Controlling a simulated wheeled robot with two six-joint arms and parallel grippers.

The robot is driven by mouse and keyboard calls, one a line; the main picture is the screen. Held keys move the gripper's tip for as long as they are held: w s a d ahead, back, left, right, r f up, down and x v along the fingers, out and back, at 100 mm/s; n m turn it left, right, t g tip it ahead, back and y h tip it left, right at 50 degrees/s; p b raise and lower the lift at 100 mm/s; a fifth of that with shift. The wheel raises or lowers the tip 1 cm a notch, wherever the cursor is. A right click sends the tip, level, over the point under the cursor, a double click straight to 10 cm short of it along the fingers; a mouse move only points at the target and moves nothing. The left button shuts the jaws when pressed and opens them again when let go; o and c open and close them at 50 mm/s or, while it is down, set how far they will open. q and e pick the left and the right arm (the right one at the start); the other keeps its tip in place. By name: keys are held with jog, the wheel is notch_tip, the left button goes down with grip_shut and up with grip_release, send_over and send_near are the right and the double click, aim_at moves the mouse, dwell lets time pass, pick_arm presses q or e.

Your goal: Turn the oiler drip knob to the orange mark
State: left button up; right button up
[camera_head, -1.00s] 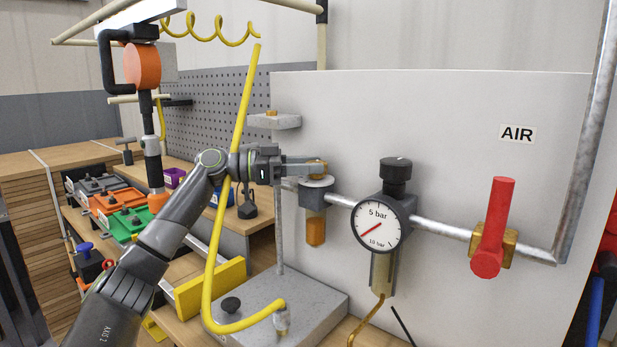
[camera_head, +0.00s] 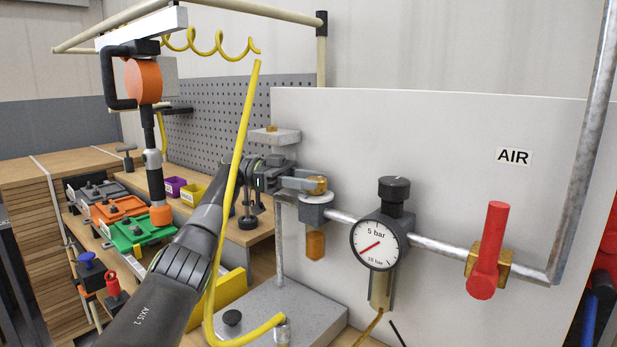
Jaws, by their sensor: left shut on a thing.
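The oiler (camera_head: 315,212) sits on the air pipe at the left end of the panel, with an amber bowl (camera_head: 315,245) below. Its brass-coloured drip knob (camera_head: 318,181) is on top. My left gripper (camera_head: 316,184) comes in from the left and is shut on the knob, with its fingers roughly level. The fingers partly hide the knob. I cannot make out the orange mark on the oiler's top. My right gripper is not in view.
A pressure gauge (camera_head: 378,244) with a black knob (camera_head: 394,189) stands to the right of the oiler. A red valve handle (camera_head: 488,250) is farther right. A yellow hose (camera_head: 240,140) passes close to my left arm. A grey block (camera_head: 265,312) lies below.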

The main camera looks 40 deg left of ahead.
pick_arm(q)
jog(key=shift+f, duration=0.1)
dwell(0.4)
jog(key=o, duration=1)
jog(key=shift+c, duration=0.2)
